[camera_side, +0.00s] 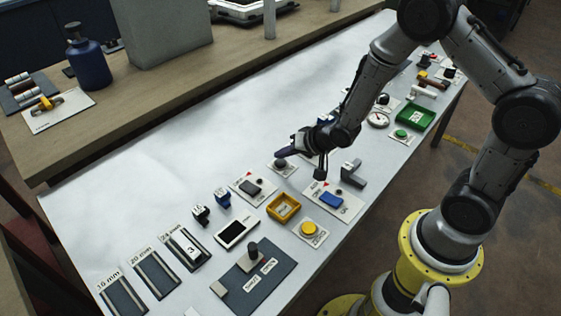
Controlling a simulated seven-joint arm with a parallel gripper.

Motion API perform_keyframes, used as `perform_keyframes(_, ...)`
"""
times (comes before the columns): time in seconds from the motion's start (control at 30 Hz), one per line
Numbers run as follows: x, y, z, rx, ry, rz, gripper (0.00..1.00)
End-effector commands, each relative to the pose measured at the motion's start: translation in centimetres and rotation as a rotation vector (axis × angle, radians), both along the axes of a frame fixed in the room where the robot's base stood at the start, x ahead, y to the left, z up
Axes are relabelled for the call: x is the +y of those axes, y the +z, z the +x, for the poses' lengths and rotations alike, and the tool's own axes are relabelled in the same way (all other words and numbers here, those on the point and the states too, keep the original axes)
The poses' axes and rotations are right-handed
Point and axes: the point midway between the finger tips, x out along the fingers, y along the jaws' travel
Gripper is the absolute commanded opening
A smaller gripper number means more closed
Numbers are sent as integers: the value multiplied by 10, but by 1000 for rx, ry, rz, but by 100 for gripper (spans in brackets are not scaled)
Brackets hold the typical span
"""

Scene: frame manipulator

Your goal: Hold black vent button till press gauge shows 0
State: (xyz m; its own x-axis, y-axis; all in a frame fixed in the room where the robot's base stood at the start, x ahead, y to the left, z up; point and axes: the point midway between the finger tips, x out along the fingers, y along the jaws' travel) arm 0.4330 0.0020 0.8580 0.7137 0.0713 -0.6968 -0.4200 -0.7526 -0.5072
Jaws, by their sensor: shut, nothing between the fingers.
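My gripper (287,152) is shut and empty, above the white table at its middle, with its fingers pointing left. A dark round button (280,163) on a small white plate lies just below the fingertips; I cannot tell whether they touch it. Another black round knob (383,99) stands on a white plate farther back. I cannot read a label that tells which is the vent button. A round gauge (378,119) with a white face lies right of my wrist; its needle and numbers are too small to read.
A yellow tray (283,207), a yellow button (308,228) and a green tray (414,117) are also on the table. The table's left back area is bare.

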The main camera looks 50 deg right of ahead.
Motion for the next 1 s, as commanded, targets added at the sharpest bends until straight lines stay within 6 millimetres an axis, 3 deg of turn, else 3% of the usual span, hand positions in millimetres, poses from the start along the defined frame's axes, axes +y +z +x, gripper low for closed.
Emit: perform_keyframes(1.0,0,-10,0,0,0,0,0)
